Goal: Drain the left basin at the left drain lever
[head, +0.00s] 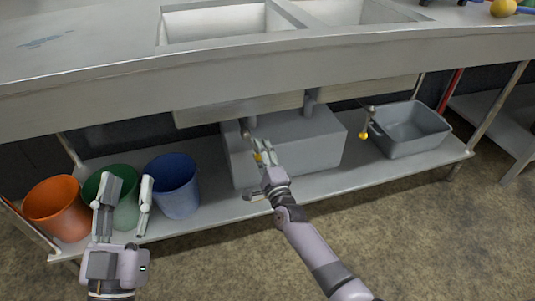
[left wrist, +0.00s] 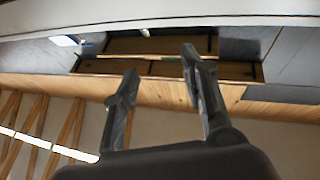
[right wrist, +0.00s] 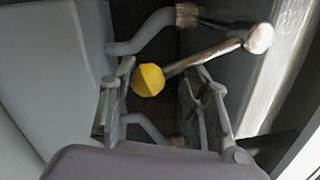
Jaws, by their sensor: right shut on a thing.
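The left basin (head: 212,22) is the left steel sink in the counter, with its underside (head: 240,108) showing below the counter. The left drain lever's yellow knob (head: 258,157) is at my right gripper (head: 262,156), under this basin. In the right wrist view, the yellow knob (right wrist: 148,80) sits between the fingers, and its metal rod (right wrist: 205,56) runs up to the right to a round pivot. My right gripper is shut on the lever at its knob end. My left gripper (head: 127,185) is open and empty in front of the buckets. Any flow from the drain cannot be seen.
Orange (head: 58,210), green (head: 125,212) and blue (head: 176,190) buckets stand on the lower shelf at left. A grey box (head: 300,150) stands mid-shelf. A second yellow-knobbed lever (head: 364,134) hangs beside a grey tub (head: 415,135) at right.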

